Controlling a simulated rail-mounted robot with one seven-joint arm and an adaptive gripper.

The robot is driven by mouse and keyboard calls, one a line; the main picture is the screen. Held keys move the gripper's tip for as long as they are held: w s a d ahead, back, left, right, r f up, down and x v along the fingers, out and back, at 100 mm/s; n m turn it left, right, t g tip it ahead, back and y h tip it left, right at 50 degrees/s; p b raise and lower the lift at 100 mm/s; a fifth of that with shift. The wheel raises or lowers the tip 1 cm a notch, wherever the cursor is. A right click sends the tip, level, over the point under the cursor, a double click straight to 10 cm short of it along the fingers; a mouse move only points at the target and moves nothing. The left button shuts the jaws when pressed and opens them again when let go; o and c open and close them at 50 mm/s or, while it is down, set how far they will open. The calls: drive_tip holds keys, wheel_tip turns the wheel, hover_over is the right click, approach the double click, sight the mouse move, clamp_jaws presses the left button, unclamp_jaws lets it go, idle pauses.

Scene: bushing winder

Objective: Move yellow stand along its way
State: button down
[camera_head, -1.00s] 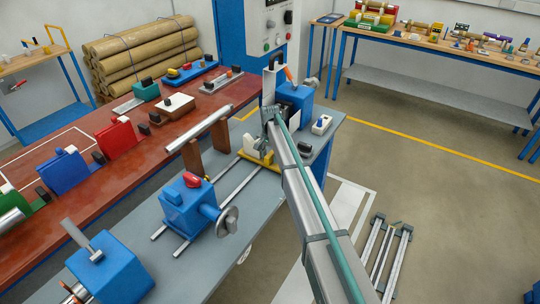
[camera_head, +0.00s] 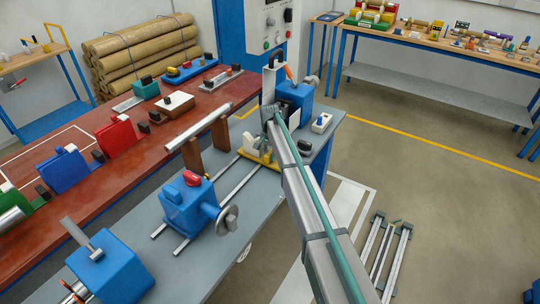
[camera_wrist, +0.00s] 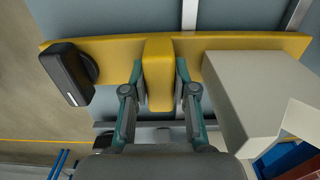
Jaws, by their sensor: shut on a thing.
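The yellow stand (camera_wrist: 112,48) lies across the two metal rails (camera_head: 236,184) on the grey bench. It carries a black knob (camera_wrist: 68,74) at one end and a light grey-white block (camera_wrist: 252,98) at the other. My gripper (camera_wrist: 159,82) is shut on the stand's raised yellow middle block (camera_wrist: 158,60), one finger on each side. In the head view the stand (camera_head: 250,155) shows only in part, low at the far part of the rails; my arm and gripper (camera_head: 264,148) hide much of it.
A blue unit with a red knob and round chuck (camera_head: 190,205) stands at the near part of the rails. A blue housing (camera_head: 298,94) stands beyond the stand. The rails between are bare.

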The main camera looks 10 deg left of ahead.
drive_tip(key=s+a, duration=0.2)
drive_tip(key=s, duration=0.2)
drive_tip(key=s+a+b, duration=0.1)
drive_tip(key=s+a, duration=0.1)
drive_tip(key=s, duration=0.2)
drive_tip(key=s+a+b, duration=0.1)
drive_tip(key=s+a, duration=0.1)
drive_tip(key=s, duration=0.2)
drive_tip(key=shift+s+a, duration=0.1)
drive_tip(key=shift+s, duration=0.2)
drive_tip(key=c, duration=0.9)
unclamp_jaws()
drive_tip(key=shift+w, duration=0.1)
wheel_tip(320, 180, up, 12)
